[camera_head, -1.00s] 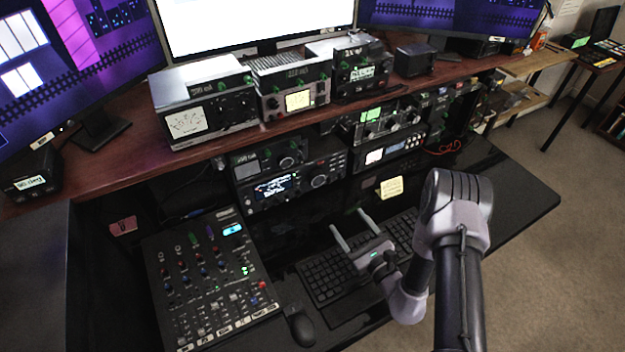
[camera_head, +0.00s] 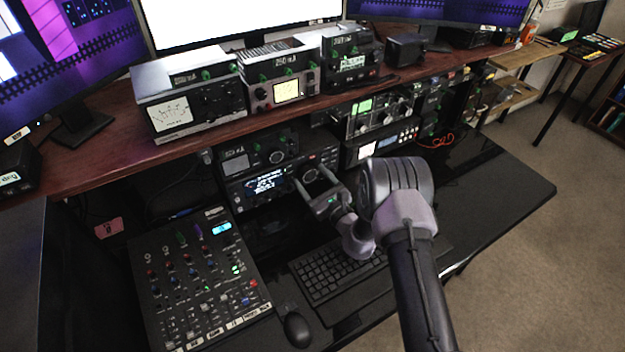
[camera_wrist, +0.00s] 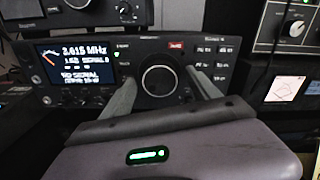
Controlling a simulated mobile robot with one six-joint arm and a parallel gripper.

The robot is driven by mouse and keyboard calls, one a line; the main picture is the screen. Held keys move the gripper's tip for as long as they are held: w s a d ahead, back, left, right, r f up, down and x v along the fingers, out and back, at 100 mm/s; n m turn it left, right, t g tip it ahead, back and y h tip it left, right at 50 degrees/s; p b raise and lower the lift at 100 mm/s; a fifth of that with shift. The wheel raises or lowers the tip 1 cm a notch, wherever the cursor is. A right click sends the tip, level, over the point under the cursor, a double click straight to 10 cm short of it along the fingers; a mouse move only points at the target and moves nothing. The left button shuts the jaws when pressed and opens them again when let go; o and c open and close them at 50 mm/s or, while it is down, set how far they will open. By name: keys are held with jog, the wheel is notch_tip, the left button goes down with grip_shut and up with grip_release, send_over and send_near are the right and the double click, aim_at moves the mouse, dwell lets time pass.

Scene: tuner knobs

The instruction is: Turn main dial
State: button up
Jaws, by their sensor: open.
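The main dial (camera_wrist: 158,81) is a large round black knob with a pale ring on the front of a black radio (camera_wrist: 85,42). The radio's lit screen (camera_wrist: 75,63) reads 3.615 MHz, left of the dial. In the head view the radio (camera_head: 240,197) stands on the lower shelf, its dial partly hidden near my fingers. My gripper (camera_wrist: 160,90) is open and empty. In the wrist view one finger lies left of the dial and one right of it. I cannot tell whether either finger touches the dial or the panel.
Another unit (camera_head: 258,150) sits on top of the radio. A keyboard (camera_head: 335,270), a mouse (camera_head: 297,329) and a mixer (camera_head: 200,285) lie on the desk below. The desk's right side is clear.

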jog(key=c, duration=1.4)
jog(key=shift+o, duration=0.2)
jog(key=shift+m, duration=0.3)
jog(key=m, duration=0.4)
jog(key=shift+m, duration=2.5)
jog(key=shift+f, duration=0.1)
jog(key=o, duration=1.4)
jog(key=shift+c, duration=0.2)
